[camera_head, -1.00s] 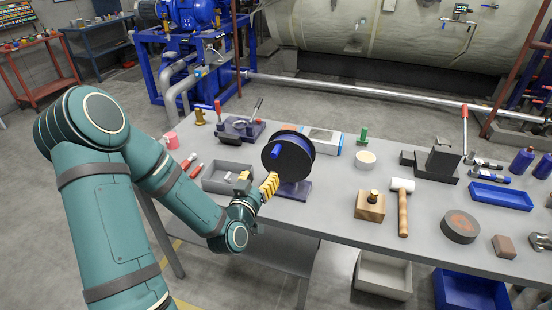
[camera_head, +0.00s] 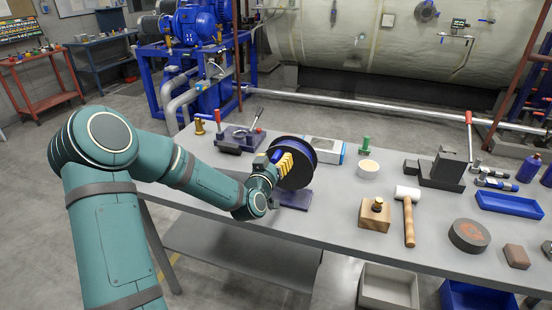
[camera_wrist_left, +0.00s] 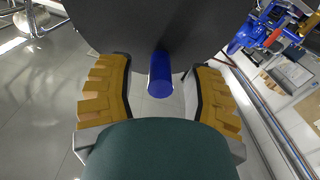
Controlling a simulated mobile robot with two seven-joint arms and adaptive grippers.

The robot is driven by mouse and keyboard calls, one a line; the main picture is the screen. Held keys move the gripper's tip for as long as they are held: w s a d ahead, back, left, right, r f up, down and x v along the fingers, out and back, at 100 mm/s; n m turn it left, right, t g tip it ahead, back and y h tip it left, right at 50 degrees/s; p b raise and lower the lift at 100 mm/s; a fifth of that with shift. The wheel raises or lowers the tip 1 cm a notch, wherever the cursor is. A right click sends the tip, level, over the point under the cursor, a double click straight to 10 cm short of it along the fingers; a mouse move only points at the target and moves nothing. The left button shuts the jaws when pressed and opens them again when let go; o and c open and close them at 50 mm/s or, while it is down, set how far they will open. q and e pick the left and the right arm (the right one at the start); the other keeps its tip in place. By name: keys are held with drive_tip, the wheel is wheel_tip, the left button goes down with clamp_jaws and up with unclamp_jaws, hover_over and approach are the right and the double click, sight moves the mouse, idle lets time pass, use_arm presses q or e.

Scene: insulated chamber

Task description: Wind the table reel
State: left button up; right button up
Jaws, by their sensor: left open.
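The table reel (camera_head: 308,152) is a black disc with a blue rim, upright on a dark purple base (camera_head: 294,199) on the grey table. Its blue crank handle (camera_head: 277,156) sticks out from the front face, near my left gripper (camera_head: 283,160). In the left wrist view the handle (camera_wrist_left: 160,75) points toward me between the two yellow fingers of the left gripper (camera_wrist_left: 160,95), with a gap on each side. The black reel face (camera_wrist_left: 150,25) fills the top of that view. The left gripper is open around the handle. My right gripper is not in view.
A wooden block (camera_head: 374,215), a mallet (camera_head: 408,214), a round dark puck (camera_head: 469,235) and a blue tray (camera_head: 509,204) lie right of the reel. Bare tabletop lies in front of the reel.

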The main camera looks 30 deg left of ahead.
use_arm(q)
drive_tip(key=shift+w+a, duration=0.15)
drive_tip(key=shift+w, duration=0.4)
clamp_jaws()
